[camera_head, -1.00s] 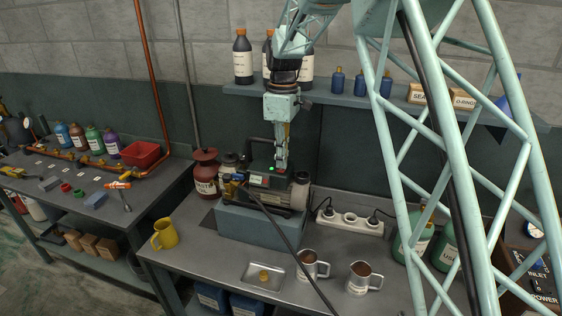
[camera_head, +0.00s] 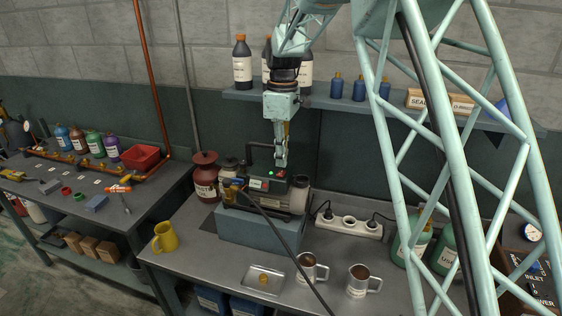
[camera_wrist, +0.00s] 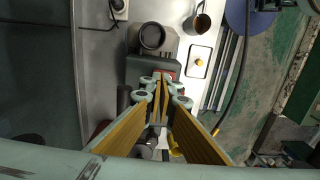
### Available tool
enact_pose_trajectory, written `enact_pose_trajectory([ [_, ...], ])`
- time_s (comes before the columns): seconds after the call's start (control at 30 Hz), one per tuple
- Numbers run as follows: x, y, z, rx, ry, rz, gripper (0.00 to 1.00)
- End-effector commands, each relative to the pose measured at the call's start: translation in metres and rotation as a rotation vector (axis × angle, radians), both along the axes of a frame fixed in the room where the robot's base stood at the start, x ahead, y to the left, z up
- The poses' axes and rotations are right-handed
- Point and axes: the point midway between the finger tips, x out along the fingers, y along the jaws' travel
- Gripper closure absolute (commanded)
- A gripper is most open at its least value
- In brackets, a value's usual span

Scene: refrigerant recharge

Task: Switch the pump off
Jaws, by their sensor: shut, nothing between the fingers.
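The pump (camera_head: 290,198), grey and dark with a black top box, stands on a blue-grey block on the workbench. On the box's top are a green spot (camera_head: 270,172) and a red switch (camera_head: 281,174). My gripper (camera_head: 281,164) points down with its fingers together and empty, its tips just above the red switch. I cannot tell whether they touch it. In the wrist view the closed fingertips (camera_wrist: 162,82) stand in front of the pump (camera_wrist: 152,40), and a red patch (camera_wrist: 166,73) shows beside them.
A dark hose crosses the bench's front. A bottle shelf (camera_head: 310,99) is behind my gripper.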

Motion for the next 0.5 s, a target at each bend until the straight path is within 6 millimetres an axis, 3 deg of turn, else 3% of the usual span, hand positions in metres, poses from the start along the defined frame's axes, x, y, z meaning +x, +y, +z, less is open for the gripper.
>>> enact_pose_trajectory([
  [0.23, 0.003, -0.002, 0.023, 0.0, 0.0, -0.001, 1.0],
  [0.5, 0.009, -0.003, 0.062, 0.001, -0.001, -0.001, 1.0],
])
